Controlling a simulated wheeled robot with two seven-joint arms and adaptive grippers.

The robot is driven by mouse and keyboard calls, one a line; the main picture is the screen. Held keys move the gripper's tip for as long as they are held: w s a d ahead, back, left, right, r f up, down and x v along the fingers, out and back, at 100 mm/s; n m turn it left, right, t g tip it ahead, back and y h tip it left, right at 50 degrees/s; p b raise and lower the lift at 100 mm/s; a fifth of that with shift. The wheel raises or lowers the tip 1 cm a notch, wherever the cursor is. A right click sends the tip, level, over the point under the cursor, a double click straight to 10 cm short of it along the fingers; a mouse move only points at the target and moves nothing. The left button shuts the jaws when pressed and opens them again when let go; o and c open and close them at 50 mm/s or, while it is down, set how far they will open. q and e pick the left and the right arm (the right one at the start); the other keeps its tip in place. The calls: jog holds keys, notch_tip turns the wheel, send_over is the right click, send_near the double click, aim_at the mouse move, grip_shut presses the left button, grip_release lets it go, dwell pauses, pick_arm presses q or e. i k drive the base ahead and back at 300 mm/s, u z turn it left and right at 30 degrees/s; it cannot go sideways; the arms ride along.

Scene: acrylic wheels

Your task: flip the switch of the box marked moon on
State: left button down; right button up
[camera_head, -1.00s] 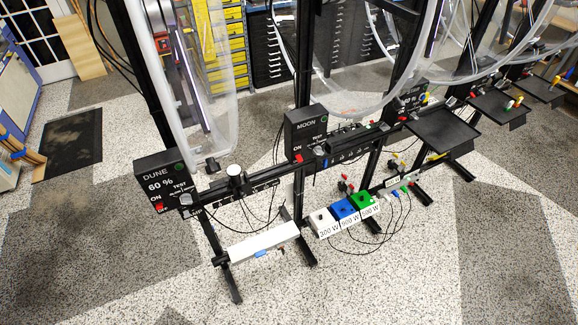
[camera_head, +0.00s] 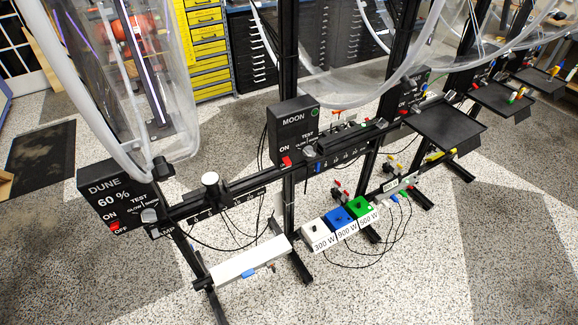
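The box marked MOON (camera_head: 293,131) is black and stands on the rail at the middle of the head view, beside a black upright post. Its red switch (camera_head: 286,161) sits at the lower left of its face, below the word ON. Whether the switch is on or off is too small to tell. A round green mark (camera_head: 315,113) shows at its upper right. A second box marked DUNE (camera_head: 117,199), reading 60 %, stands nearer at the left with its own red switch (camera_head: 115,226) between ON and OFF. Neither of my grippers is in view.
A black rail (camera_head: 215,197) on posts runs from DUNE to MOON. Large clear wheels (camera_head: 150,90) hang above. White, blue and green blocks (camera_head: 338,218) sit low behind. The speckled floor (camera_head: 90,280) at front left is free.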

aim_at(287, 161)
jog(key=k, duration=0.5)
jog(key=u, duration=0.65)
jog(key=i, duration=0.8)
jog(key=z, duration=1.9)
